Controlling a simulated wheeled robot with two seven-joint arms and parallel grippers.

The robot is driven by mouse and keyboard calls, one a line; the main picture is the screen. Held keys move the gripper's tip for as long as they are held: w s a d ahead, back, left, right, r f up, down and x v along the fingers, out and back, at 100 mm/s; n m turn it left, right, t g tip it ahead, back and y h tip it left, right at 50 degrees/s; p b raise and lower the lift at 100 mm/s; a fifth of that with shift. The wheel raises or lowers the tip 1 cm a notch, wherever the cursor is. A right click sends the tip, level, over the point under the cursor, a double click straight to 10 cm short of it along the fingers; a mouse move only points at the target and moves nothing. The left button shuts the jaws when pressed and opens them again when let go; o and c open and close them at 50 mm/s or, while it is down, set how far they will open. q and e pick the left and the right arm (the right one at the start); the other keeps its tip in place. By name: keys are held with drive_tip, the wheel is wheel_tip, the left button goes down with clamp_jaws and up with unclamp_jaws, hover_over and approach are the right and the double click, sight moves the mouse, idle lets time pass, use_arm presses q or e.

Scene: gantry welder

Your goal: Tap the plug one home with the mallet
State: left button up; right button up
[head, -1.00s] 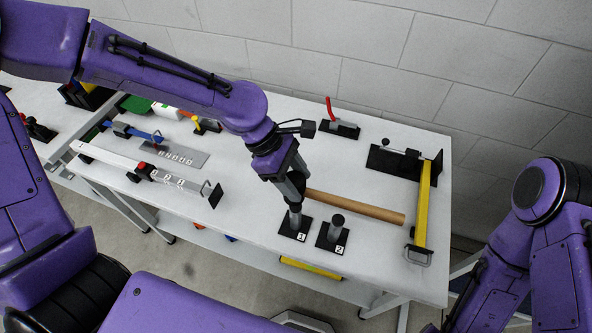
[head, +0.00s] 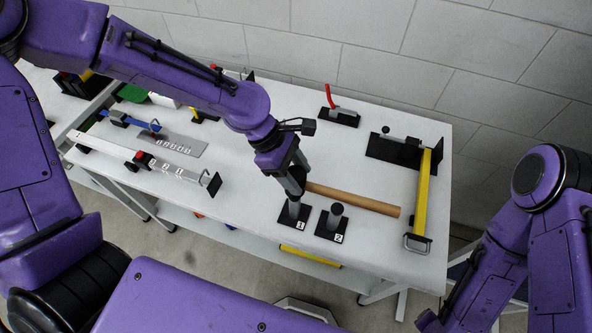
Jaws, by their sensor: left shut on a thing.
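My left gripper (head: 297,180) is shut on the mallet, close to its head end. The mallet's brown wooden handle (head: 355,199) runs out to the right above the table. The grey and dark parts of gripper and mallet head overlap, so I cannot separate them clearly. Plug one (head: 295,209) is a grey upright cylinder on a black plate marked 1, directly below the gripper. Its top is hidden, and I cannot tell whether the mallet touches it. Plug two (head: 336,214), dark-topped, stands on a plate marked 2 to its right. My right gripper is not visible.
A yellow bar (head: 422,195) with a metal handle lies near the table's right edge. A black-based red lever (head: 332,100) stands at the back. Clamps and a grey numbered plate (head: 173,143) lie to the left. The table's front edge (head: 240,230) is close to the plugs.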

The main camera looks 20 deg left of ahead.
use_arm(q)
wheel_tip(320, 180, down, 3)
drive_tip(key=shift+r, duration=0.15)
drive_tip(key=shift+w+r, duration=0.1)
drive_tip(key=shift+r, duration=0.25)
wheel_tip(320, 180, up, 2)
drive_tip(key=shift+s+r, duration=0.15)
drive_tip(key=shift+s, duration=0.05)
drive_tip(key=shift+w+r, duration=0.1)
drive_tip(key=shift+r, duration=0.05)
wheel_tip(320, 180, up, 3)
drive_tip(key=shift+f, duration=0.1)
drive_tip(key=shift+r, duration=0.5)
drive_tip(key=shift+f, duration=0.1)
